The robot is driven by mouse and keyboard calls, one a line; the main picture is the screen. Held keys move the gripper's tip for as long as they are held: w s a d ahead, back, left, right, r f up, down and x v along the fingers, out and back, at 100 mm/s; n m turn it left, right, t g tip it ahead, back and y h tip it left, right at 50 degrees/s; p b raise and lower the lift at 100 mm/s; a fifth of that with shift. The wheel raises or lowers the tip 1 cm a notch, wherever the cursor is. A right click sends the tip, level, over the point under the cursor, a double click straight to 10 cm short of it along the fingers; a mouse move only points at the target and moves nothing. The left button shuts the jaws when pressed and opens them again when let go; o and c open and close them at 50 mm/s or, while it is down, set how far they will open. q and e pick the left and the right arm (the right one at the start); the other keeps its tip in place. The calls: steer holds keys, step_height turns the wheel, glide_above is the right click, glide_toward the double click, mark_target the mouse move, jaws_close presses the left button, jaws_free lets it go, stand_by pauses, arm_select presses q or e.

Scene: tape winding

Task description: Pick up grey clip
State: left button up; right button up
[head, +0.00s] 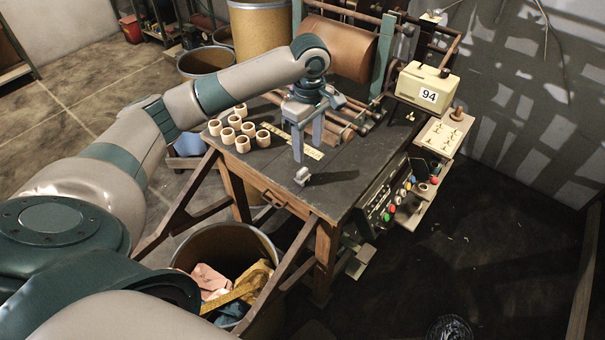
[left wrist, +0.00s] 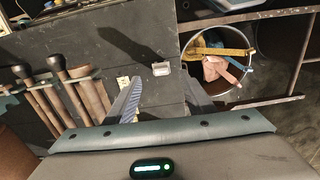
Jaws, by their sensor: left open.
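The small grey clip (head: 302,176) lies on the dark tabletop near its front edge. In the left wrist view the clip (left wrist: 162,69) lies close to the table edge, just beyond and between the fingertips. My left gripper (head: 308,154) points down above the table, with its two fingers apart and nothing between them. In the left wrist view the open left gripper (left wrist: 160,82) shows its fingers on either side of the clip's line. The gap in height between fingertips and clip is hard to judge. My right gripper is not in view.
Several cardboard rings (head: 243,144) stand on the table's left part, beside a yellow strip (head: 306,150). A brown roll (head: 340,48) and rods stand at the back. A cream box (head: 425,87) marked 94 is at the right. A bin (head: 192,240) with scraps stands below the front edge.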

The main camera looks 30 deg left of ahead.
mark_target(303, 172)
arm_select(q)
step_height(303, 172, down, 7)
steer(key=shift+f+p, duration=0.15)
steer(key=shift+p, duration=0.5)
steer(key=shift+a+f, duration=0.15)
steer(key=shift+f, duration=0.1)
steer(key=f+p, duration=0.1)
steer(key=f, duration=0.1)
steer(key=a+f+p, duration=0.1)
steer(key=shift+f, duration=0.85)
steer(key=c, duration=0.9)
